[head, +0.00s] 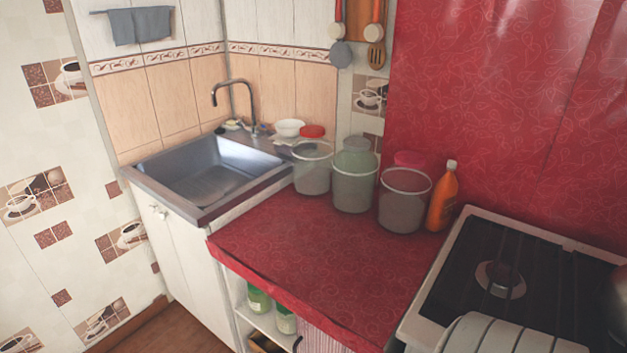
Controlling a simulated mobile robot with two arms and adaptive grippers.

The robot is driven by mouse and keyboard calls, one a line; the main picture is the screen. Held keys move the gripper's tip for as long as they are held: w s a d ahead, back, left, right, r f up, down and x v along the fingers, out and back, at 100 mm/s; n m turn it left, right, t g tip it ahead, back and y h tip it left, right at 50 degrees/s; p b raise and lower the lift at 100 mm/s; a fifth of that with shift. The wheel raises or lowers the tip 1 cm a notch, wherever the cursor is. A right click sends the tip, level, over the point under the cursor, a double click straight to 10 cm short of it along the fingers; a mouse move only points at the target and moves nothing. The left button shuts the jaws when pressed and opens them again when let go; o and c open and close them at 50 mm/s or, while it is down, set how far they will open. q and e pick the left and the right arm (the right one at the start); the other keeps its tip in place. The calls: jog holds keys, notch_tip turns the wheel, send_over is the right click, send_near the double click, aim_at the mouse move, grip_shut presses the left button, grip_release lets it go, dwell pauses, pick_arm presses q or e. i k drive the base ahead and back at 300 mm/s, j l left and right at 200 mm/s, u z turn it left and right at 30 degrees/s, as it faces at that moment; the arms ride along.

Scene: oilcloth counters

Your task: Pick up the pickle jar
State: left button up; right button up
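Three translucent jars stand in a row at the back of the red counter: a left jar (312,172), a middle greenish jar (354,185) and a right jar (404,205). A red lid (312,131), a grey-green lid (356,143) and a pink lid (409,158) show behind their rims. I cannot tell which one is the pickle jar, as no label or contents are clear. Neither of my grippers is in view.
An orange bottle (442,197) stands right of the jars, close to the stove (465,250). A metal sink (200,165) with a white bowl (289,127) behind it lies left. The red counter (310,255) is clear in front of the jars.

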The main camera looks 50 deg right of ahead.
aim_at(285, 323)
jog(key=z, duration=1.5)
